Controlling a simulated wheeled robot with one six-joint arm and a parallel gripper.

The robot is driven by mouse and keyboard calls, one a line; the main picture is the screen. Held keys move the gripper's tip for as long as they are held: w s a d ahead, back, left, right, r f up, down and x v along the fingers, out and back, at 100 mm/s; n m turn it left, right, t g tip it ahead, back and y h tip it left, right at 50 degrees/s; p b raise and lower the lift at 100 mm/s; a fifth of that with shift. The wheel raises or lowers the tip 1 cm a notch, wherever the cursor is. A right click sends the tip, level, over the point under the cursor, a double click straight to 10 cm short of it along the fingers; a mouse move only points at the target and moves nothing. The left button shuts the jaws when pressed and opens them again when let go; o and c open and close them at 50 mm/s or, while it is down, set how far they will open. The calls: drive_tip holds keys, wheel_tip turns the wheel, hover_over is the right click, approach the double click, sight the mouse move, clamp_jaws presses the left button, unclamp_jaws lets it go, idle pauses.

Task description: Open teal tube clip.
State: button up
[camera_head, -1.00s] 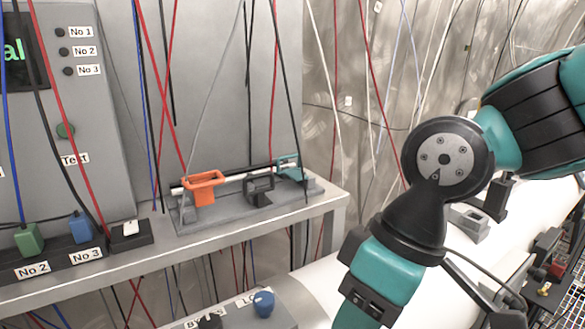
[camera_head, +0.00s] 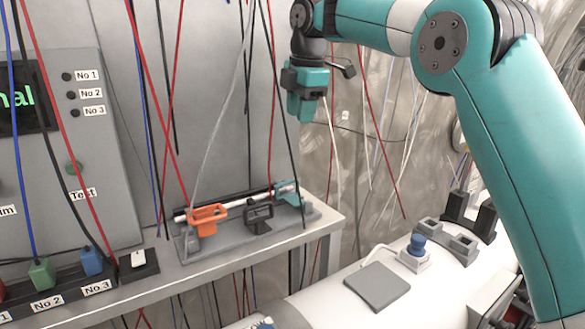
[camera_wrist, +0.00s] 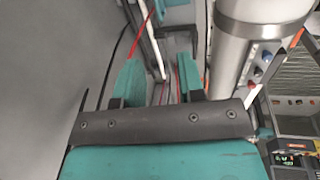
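The teal tube clip (camera_head: 287,192) is at the right end of a grey clip base (camera_head: 235,238) on the shelf. A thin white tube (camera_head: 232,205) runs along the base past an orange clip (camera_head: 208,214) and a dark grey clip (camera_head: 260,214). The teal clip is small, and I cannot tell whether its latch is open. My gripper (camera_head: 302,108) hangs well above the teal clip, a little to its right, fingers pointing down. In the wrist view, its two teal fingers (camera_wrist: 159,75) stand apart with nothing clearly held between them.
The shelf (camera_head: 190,285) is bounded by a grey back wall. Several red, black and grey cables hang around the clips. A control panel (camera_head: 60,150) stands left. On the right, a white pipe carries a blue knob (camera_head: 417,244) and a grey plate (camera_head: 377,287).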

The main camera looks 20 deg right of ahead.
approach(293, 181)
drive_tip(key=f, duration=0.2)
drive_tip(key=w+f, duration=0.1)
drive_tip(key=f, duration=0.2)
drive_tip(key=w+f, duration=0.1)
drive_tip(key=f, duration=0.2)
drive_tip(key=shift+a, duration=0.3)
drive_tip(key=shift+s, duration=0.1)
clamp_jaws()
